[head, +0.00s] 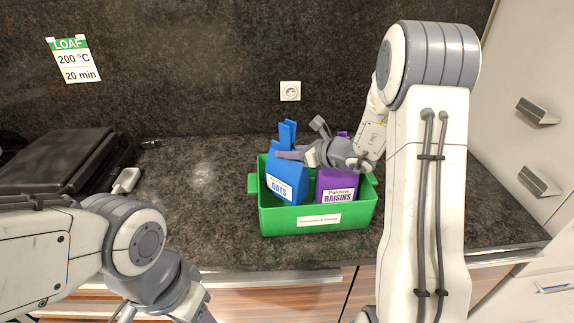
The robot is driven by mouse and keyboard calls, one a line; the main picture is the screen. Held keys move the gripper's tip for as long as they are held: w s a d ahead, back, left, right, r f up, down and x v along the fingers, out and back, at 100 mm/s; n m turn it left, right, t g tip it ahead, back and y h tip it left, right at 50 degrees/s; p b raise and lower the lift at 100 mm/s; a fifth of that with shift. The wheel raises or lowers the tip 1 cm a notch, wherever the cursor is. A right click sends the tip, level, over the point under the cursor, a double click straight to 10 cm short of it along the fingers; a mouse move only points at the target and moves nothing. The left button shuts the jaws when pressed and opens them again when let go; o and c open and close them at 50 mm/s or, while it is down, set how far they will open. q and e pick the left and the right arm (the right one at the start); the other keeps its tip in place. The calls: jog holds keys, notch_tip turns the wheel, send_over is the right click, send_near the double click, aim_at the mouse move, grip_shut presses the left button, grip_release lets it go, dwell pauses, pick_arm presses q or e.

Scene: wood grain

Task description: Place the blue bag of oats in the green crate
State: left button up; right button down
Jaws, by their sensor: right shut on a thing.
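The blue bag of oats (289,172) is tilted, within the outline of the green crate (285,222), toward its left side. Whether its base touches the crate floor cannot be told. My right gripper (287,154) reaches in from the right and is shut on the bag's upper part. A purple bag of raisins (337,182) stands in the crate's right part, below my right wrist. My left gripper is low at the bottom edge, away from the crate; its fingers are mostly cut off, so its opening cannot be told.
The crate stands on a dark stone counter (200,215) near its front edge. A black appliance (62,165) is at the left, with a small white-handled item (126,180) beside it. A wall socket (290,91) and a loaf note (73,60) are behind. Counter left of the crate is clear.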

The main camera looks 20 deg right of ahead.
aim_at(287, 164)
jog(key=shift+f, duration=2.1)
jog(key=c, duration=0.7)
grip_release()
jog(key=shift+s, duration=0.1)
